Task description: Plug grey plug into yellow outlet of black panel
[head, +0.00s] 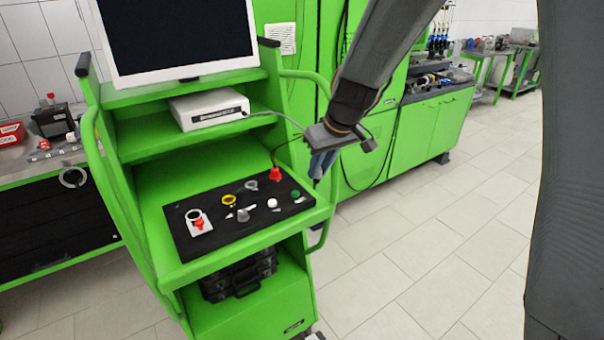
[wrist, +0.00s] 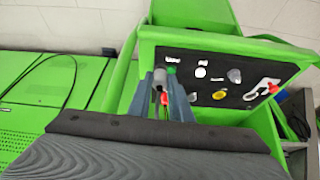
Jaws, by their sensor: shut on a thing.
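The black panel (head: 225,225) lies on the green cart's shelf and also shows in the wrist view (wrist: 245,62). The yellow outlet (head: 229,200), a ring with an opening, is on the panel's left-middle part; it appears at lower middle in the wrist view (wrist: 219,95). My gripper (head: 318,178) is above and beside the panel's right end, well apart from the yellow outlet. In the wrist view its fingers (wrist: 161,92) are shut on a small grey piece, seemingly the grey plug (wrist: 158,78). The plug's lower part is hidden by the fingers.
A red plug (head: 275,174) stands at the panel's back right. Grey pieces (head: 243,215), a white one (head: 272,203), a green one (head: 295,194) and a red one (head: 199,224) are also on the panel. A shelf with a white box (head: 208,108) overhangs behind.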

